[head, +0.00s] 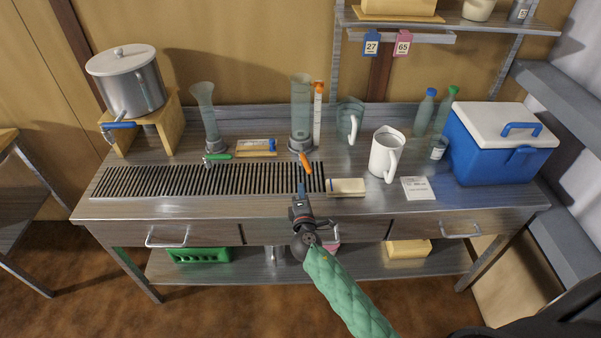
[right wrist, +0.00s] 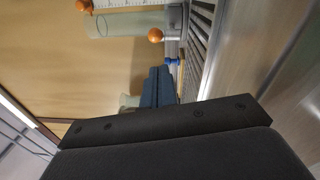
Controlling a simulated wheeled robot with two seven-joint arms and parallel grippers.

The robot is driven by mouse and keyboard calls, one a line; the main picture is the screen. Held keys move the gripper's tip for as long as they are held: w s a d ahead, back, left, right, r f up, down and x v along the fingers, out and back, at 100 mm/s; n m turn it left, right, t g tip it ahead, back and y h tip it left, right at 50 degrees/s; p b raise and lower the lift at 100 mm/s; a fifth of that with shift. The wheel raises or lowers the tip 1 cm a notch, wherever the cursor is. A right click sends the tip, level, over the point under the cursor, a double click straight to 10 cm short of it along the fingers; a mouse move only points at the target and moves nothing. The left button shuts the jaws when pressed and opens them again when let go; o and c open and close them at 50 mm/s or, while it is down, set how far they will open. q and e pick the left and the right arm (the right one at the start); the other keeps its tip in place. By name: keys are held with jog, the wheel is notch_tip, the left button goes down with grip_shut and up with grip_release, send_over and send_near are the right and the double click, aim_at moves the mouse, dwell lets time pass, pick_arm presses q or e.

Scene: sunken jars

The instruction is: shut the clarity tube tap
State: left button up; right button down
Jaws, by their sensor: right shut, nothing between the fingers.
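A clear upright cylinder tube (head: 300,112) stands at the back of the bench, with an orange tap handle (head: 306,162) at its foot. The handle slants toward the front right. A flared clear tube (head: 205,112) stands further left, with a green tap handle (head: 217,157). I cannot tell for sure which is the clarity tube. My right gripper (head: 301,187) is shut and empty over the grate's right end, just in front of the orange handle and apart from it. In the right wrist view, the shut fingers (right wrist: 158,87) are near an orange knob (right wrist: 155,35). My left gripper is out of view.
A white scale strip with an orange top (head: 318,110) stands right beside the cylinder. A pale block (head: 346,187) lies right of my gripper. A white jug (head: 385,155) and blue cooler (head: 490,155) stand further right. The slatted grate (head: 160,180) is clear.

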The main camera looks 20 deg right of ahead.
aim_at(305, 163)
jog(key=p+x, duration=0.2)
jog(key=x, duration=0.4)
jog(key=shift+w+d+r+p, duration=0.1)
jog(key=shift+w+r+p, duration=0.05)
jog(key=shift+w+p, duration=0.15)
jog(key=shift+w+d, duration=0.1)
jog(key=shift+w, duration=0.4)
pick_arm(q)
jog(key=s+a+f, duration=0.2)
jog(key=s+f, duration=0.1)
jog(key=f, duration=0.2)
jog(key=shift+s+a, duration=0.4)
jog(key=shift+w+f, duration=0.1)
pick_arm(e)
jog(key=shift+s+d, duration=0.1)
jog(key=shift+d, duration=0.05)
